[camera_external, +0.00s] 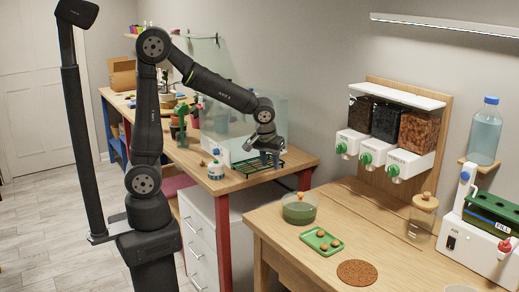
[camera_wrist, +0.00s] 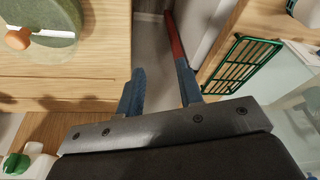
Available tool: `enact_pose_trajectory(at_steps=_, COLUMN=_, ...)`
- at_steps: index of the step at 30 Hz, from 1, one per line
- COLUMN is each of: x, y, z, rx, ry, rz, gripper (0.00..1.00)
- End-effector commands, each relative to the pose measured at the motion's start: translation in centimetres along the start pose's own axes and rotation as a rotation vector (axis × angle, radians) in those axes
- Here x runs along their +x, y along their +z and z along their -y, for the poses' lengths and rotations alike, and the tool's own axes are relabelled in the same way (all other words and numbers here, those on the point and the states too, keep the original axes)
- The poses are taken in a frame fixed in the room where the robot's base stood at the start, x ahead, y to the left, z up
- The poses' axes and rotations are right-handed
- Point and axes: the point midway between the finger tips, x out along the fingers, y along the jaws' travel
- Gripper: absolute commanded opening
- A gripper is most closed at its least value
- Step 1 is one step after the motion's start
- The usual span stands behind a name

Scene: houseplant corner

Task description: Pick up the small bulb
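Several small brown bulbs (camera_external: 335,243) lie on a small green tray (camera_external: 311,240) on the near wooden table in the external view. I cannot tell which is the small one. Another round brown thing (camera_external: 300,195) shows at the green-filled glass bowl (camera_external: 299,211); in the wrist view, a brown piece (camera_wrist: 18,38) shows at the green bowl (camera_wrist: 45,25). My gripper (camera_external: 266,160) is above the right end of the far bench, away from the green tray. In the wrist view, its two fingers (camera_wrist: 160,88) are apart with nothing between them.
A brown round mat (camera_external: 357,273) and a lidded jar (camera_external: 422,217) share the near table (camera_external: 275,222). Dispensers (camera_external: 385,140) hang on the wall behind. A green grid (camera_wrist: 240,64) and a glass tank (camera_external: 235,125) are by the far bench. A gap separates the two tables.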

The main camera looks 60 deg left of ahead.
Motion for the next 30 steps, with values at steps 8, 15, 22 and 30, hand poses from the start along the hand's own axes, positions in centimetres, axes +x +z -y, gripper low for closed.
enact_pose_trajectory(at_steps=8, x=-0.1, y=0.7, z=-0.7, rx=0.145, ry=-0.002, rz=-0.024, gripper=0.34)
enact_pose_trajectory(at_steps=15, x=-0.8, y=3.6, z=-4.0, rx=0.837, ry=-0.035, rz=-0.145, gripper=0.34)
enact_pose_trajectory(at_steps=22, x=-2.0, y=7.2, z=-7.6, rx=1.589, ry=-0.115, rz=-0.288, gripper=0.34)
enact_pose_trajectory(at_steps=30, x=-3.9, y=12.7, z=-11.6, rx=2.458, ry=-0.303, rz=-0.479, gripper=0.34)
